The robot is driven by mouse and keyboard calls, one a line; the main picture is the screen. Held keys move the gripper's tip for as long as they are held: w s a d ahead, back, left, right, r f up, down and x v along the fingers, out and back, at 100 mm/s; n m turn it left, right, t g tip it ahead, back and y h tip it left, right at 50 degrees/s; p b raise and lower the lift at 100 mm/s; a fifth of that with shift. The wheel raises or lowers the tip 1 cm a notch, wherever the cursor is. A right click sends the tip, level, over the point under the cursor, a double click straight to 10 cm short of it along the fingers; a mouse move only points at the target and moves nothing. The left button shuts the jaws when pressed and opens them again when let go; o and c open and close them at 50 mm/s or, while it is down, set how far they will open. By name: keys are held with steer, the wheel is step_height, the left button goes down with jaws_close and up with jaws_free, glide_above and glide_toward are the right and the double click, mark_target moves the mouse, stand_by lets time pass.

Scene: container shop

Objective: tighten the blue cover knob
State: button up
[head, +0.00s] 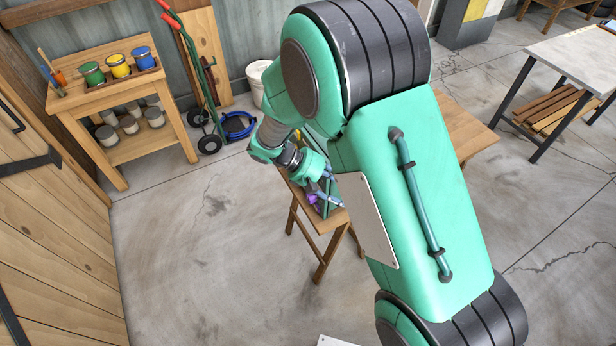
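My green arm reaches down to a small wooden trestle bench (321,222) and hides much of its top. My gripper (328,180) is at the bench top, beside a green unit (333,211) that is largely covered by the arm. A small purple part (312,199) and a pale blue-grey part (335,202) show just below my gripper. I cannot tell which of these small parts, if any, is the blue cover knob. The fingers are too small here to tell whether they are open, shut or touching anything.
A wooden stand (110,92) with several paint cans is at the upper left. A green hand truck (197,80), a blue coiled hose (238,127) and a white bucket (258,78) stand by the wall. A grey-topped table (575,50) is at right. The floor left of the bench is clear.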

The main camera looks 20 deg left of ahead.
steer(key=s+a+f+n+t+p, duration=0.1)
steer(key=a+f+n+t, duration=0.1)
steer(key=a, duration=0.6)
steer(key=s+a+f+n+t+h+p, duration=0.1)
steer(key=a+f+n+t+p, duration=0.1)
steer(key=a+n+t, duration=0.3)
steer(key=s+a+f+n+t+h+p, duration=0.1)
steer(key=a+f+n+t+p, duration=0.1)
steer(key=a, duration=0.9)
steer(key=shift+s+f+n+t, duration=0.45)
steer(key=shift+n+t, duration=0.25)
steer(key=shift+t, duration=0.4)
steer(key=shift+d, duration=0.1)
steer(key=p+x, duration=0.1)
steer(key=x, duration=1.3)
steer(key=shift+p, duration=0.4)
steer(key=shift+c, duration=0.5)
steer(key=c, duration=1.1)
